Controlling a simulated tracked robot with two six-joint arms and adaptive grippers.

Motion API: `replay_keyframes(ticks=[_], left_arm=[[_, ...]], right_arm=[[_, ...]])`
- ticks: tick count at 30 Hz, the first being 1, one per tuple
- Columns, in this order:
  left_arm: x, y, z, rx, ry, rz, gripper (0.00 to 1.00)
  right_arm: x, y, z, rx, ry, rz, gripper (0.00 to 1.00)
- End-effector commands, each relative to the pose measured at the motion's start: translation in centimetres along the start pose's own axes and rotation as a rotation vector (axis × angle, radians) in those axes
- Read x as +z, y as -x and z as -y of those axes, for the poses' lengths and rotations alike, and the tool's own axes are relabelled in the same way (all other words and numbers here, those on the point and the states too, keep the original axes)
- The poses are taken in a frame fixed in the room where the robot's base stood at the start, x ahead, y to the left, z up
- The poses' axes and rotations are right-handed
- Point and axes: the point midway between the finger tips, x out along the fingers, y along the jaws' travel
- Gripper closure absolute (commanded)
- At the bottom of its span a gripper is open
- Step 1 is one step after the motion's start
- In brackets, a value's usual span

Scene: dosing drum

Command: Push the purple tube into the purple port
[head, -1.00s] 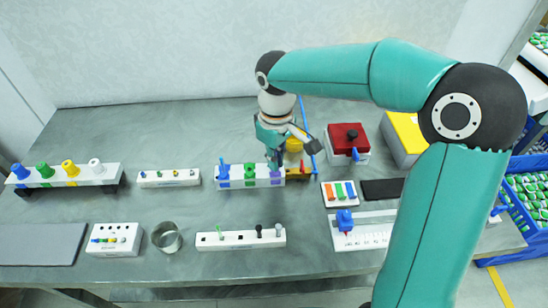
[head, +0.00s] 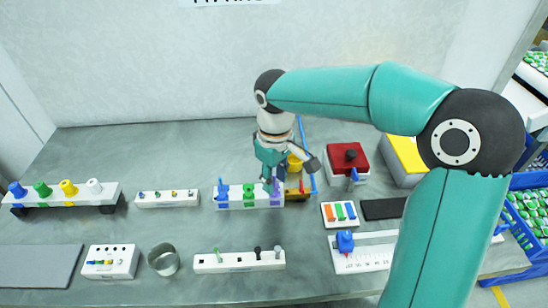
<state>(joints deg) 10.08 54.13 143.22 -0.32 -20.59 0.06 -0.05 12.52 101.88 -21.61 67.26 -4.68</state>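A white rack (head: 235,204) stands in the middle of the bench with blue, green and purple ports in a row. The purple port (head: 275,200) is at its right end. My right gripper (head: 270,178) points down right above the purple port, at the height of its top or close to it. A small purple piece (head: 276,188) shows at the fingertips; I cannot tell whether it is the purple tube or part of the port. The fingers are too small and covered to tell if they are shut. My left gripper is not in view.
A yellow cup (head: 295,164) and a brown tray (head: 298,190) stand close right of the rack. A red-topped box (head: 347,157) is farther right. A rack with coloured cones (head: 60,200) is at the left. A metal cup (head: 163,260) and a white peg block (head: 238,262) are in front.

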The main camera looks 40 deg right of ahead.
Motion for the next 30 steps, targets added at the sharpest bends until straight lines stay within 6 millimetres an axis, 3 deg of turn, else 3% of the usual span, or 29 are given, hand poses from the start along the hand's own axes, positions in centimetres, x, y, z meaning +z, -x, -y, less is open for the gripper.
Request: replay_keyframes(ticks=[15, 21, 30], left_arm=[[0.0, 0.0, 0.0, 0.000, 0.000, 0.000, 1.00], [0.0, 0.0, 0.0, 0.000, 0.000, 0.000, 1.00], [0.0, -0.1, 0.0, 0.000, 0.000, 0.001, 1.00]], right_arm=[[-0.2, 9.3, 0.0, 0.000, 0.001, -0.004, 0.64], [-0.2, 10.7, 0.0, -0.001, 0.001, 0.000, 0.64], [-0.1, 10.8, 0.0, -0.001, 0.001, 0.000, 0.64]])
